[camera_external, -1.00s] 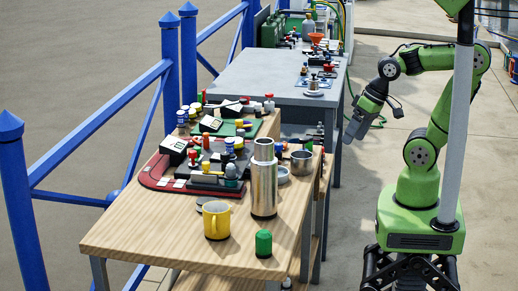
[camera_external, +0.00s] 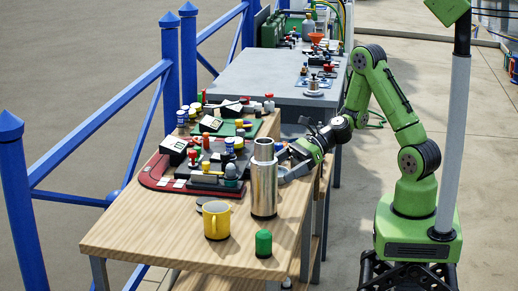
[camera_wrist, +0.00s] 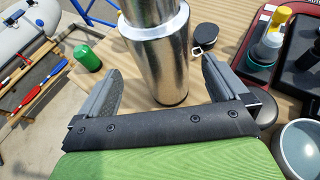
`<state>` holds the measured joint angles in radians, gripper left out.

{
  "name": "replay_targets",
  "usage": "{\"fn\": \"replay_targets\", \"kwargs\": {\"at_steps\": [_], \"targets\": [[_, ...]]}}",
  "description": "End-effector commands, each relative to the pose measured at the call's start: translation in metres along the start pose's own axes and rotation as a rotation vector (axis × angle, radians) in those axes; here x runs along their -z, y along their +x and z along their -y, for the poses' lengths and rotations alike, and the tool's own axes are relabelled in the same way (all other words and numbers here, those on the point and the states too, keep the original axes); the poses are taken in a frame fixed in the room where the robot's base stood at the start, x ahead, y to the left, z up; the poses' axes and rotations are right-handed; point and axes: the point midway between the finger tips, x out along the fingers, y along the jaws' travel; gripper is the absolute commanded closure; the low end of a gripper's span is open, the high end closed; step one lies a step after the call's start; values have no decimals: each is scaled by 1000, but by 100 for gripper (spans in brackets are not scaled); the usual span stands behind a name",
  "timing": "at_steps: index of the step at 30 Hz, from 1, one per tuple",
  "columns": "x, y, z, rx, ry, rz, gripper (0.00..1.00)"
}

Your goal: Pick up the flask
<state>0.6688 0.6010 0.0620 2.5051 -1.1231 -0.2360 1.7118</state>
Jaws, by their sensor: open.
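The flask (camera_external: 264,184) is a tall silver metal cylinder with a narrower top. It stands upright on the wooden table (camera_external: 130,236). In the wrist view the flask (camera_wrist: 160,62) rises between the two grey fingers of my gripper (camera_wrist: 160,88), with gaps visible on both sides. My gripper (camera_external: 288,168) is open and reaches in from the right at about mid-height of the flask. In the external view the flask partly hides the fingertips, and I cannot tell whether either finger touches it.
A yellow mug (camera_external: 216,220) stands left of the flask and a green cylinder (camera_external: 263,244) in front of it. A red-edged panel (camera_external: 165,184) with coloured knobs lies behind. A metal bowl (camera_wrist: 300,143) sits at the lower right of the wrist view. Blue railing (camera_external: 95,112) runs along the left.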

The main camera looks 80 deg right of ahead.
Motion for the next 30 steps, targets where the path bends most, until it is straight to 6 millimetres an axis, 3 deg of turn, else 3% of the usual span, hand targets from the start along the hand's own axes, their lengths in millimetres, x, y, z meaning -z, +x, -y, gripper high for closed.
{"fn": "replay_targets", "kwargs": {"at_steps": [10, 19, 30], "targets": [[4, 57, 3, -4, -3, -1, 0], [4, 65, 4, 1, -1, -2, 2], [4, 65, 4, 1, -1, -2, 58]]}}
